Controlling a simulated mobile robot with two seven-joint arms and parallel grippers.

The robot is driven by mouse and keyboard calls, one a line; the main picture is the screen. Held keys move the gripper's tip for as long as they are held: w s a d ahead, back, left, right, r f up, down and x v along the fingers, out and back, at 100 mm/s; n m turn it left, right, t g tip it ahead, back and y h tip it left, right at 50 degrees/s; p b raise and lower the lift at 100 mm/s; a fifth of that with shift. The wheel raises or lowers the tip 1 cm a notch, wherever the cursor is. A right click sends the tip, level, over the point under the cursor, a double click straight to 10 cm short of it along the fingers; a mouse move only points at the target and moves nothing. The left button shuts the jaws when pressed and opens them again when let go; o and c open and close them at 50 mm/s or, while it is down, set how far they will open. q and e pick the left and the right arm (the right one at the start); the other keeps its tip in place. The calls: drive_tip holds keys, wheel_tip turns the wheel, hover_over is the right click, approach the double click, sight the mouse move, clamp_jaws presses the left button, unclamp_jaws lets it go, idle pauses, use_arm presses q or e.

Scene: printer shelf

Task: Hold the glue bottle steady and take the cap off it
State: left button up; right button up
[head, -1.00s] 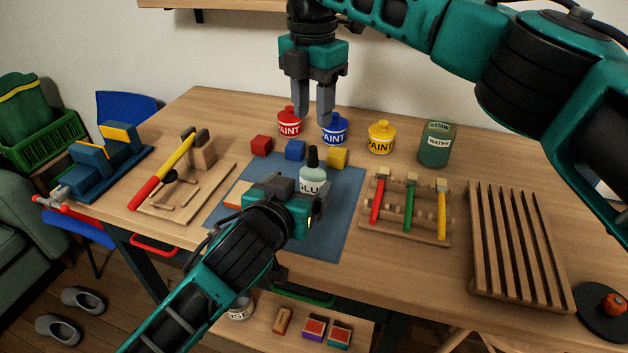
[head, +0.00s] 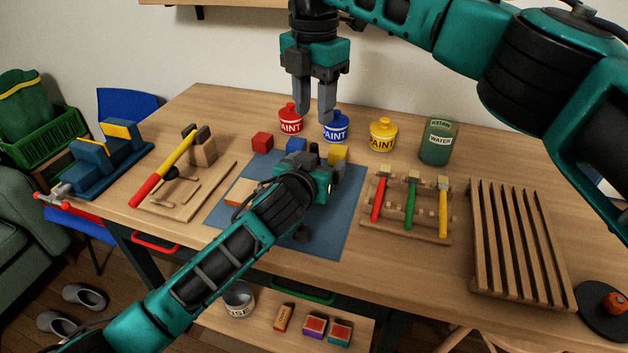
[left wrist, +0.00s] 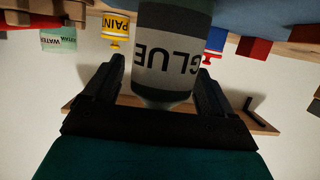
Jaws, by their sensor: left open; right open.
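The glue bottle (left wrist: 168,50) fills the upper middle of the left wrist view, upside down in the picture, with its white GLUE label facing the camera. My left gripper (head: 322,166) is open, with one finger on each side of the bottle. I cannot tell whether either finger touches it. In the head view my left gripper hides nearly all of the bottle. Only the dark tip of its cap (head: 313,149) seems to show above the gripper. My right gripper (head: 315,108) is open and empty, pointing down above and behind the bottle, near the paint pots.
A blue mat (head: 340,215) lies under the work area, with red, blue and yellow blocks along its back. A tool rack (head: 405,228) is at right.

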sight(315, 144)
use_arm(q)
drive_tip(key=c, duration=1.5)
use_arm(e)
drive_tip(key=shift+f, duration=0.15)
drive_tip(key=shift+c, duration=1.3)
drive_tip(key=shift+s+f+g+y, duration=0.1)
drive_tip(key=shift+f+g+y, duration=0.2)
drive_tip(key=shift+y, duration=0.1)
drive_tip(key=y, duration=0.1)
drive_tip(key=f+m+g+y, duration=0.1)
drive_tip(key=d+y, duration=0.1)
drive_tip(key=shift+s+f+m, duration=0.25)
drive_tip(key=shift+f+m, duration=0.05)
drive_tip(key=shift+f, duration=0.1)
drive_tip(key=w+d+m+y, duration=0.2)
drive_tip(key=d+m+y, duration=0.5)
drive_tip(key=d+y, duration=0.4)
drive_tip(key=shift+t+h, duration=0.3)
drive_tip(key=shift+h, duration=0.3)
drive_tip(key=x, duration=1.1)
drive_tip(key=shift+s+d+f, duration=0.2)
drive_tip(key=shift+f, duration=0.05)
drive_tip(key=shift+c, duration=0.5)
